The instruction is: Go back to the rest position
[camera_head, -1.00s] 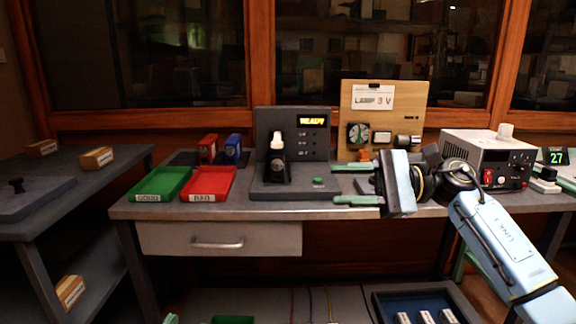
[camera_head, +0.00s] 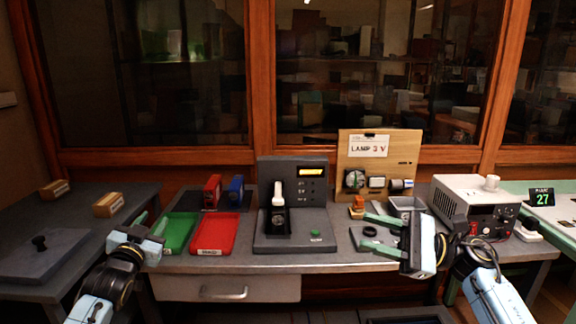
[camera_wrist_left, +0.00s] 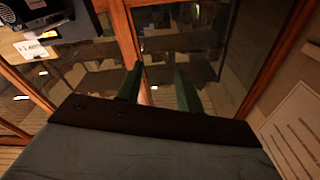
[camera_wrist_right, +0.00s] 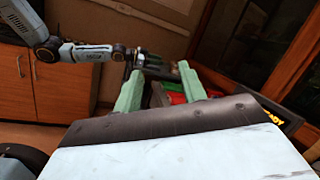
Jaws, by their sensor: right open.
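My left gripper (camera_head: 152,221) is at the left, in front of the bench's left end near the green tray (camera_head: 177,234). In the left wrist view its two green fingers (camera_wrist_left: 158,85) stand apart with nothing between them, pointing toward the glass cabinet. My right gripper (camera_head: 368,234) is over the right part of the bench, its fingers pointing left, apart and empty. In the right wrist view its fingers (camera_wrist_right: 160,85) also show a gap, with my left arm beyond them.
A dark tester (camera_head: 292,225) with a green button stands mid-bench beside the red tray (camera_head: 216,234). A wooden lamp panel (camera_head: 378,160), a small grey bin (camera_head: 405,204) and a power supply (camera_head: 470,205) stand at right. A side table (camera_head: 75,235) is at left.

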